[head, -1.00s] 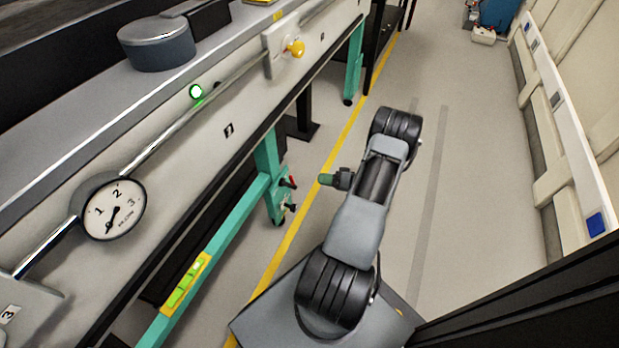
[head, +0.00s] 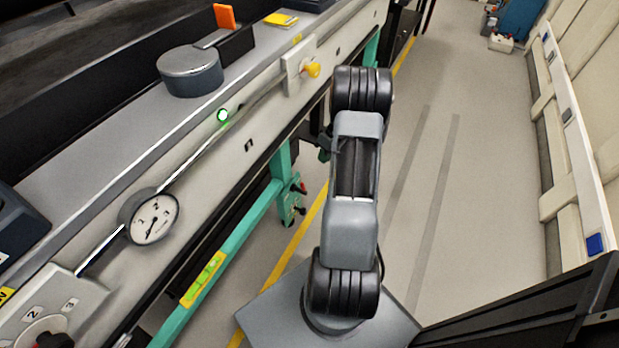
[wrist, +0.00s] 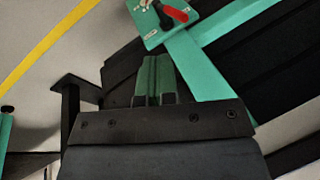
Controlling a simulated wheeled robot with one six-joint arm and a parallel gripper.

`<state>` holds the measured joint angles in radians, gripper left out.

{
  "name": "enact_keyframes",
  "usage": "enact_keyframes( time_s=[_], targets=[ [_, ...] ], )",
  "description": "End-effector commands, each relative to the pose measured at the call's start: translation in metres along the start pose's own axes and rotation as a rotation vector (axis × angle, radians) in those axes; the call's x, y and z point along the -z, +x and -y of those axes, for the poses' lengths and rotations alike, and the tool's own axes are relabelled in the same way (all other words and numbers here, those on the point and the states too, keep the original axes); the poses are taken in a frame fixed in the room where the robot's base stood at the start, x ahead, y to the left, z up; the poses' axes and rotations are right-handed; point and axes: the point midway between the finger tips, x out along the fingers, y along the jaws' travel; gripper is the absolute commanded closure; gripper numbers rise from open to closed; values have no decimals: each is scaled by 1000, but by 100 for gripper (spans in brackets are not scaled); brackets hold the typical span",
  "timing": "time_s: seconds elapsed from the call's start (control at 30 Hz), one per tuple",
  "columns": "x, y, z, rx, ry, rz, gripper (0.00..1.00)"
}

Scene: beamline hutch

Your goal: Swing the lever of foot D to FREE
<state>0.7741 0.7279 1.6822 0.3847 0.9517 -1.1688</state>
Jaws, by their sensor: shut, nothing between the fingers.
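A red lever (wrist: 175,13) sits on a teal plate (wrist: 160,26) at the top of the wrist view, beside a metal fitting. Small white labels on the plate are too small to read, so I cannot tell the foot's letter or the lever's setting. In the head view the red lever (head: 301,187) shows low on the teal leg (head: 281,163) of the bench frame. My gripper (wrist: 155,62) has its green fingers together with nothing between them. It is below and left of the lever in the wrist view, apart from it. In the head view my arm mostly hides it.
A teal beam (wrist: 205,68) runs down from the plate, close right of my fingers. A black post with a flat plate (wrist: 76,88) stands to the left. The long bench (head: 247,145) fills the left of the head view.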

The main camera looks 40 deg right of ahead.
Motion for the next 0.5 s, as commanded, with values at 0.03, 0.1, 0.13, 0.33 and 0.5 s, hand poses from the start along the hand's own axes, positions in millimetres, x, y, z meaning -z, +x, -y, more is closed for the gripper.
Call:
enact_keyframes(
  time_s=[0.03,0.1,0.13,0.33,0.5],
  targets=[
    [-2,1,-7,-36,28,9,100],
    [-2,3,-12,-64,65,10,100],
    [-2,5,-13,-66,79,7,100],
    [-3,31,-15,-65,104,5,100],
    [-3,64,-18,-65,103,5,100]
  ],
)
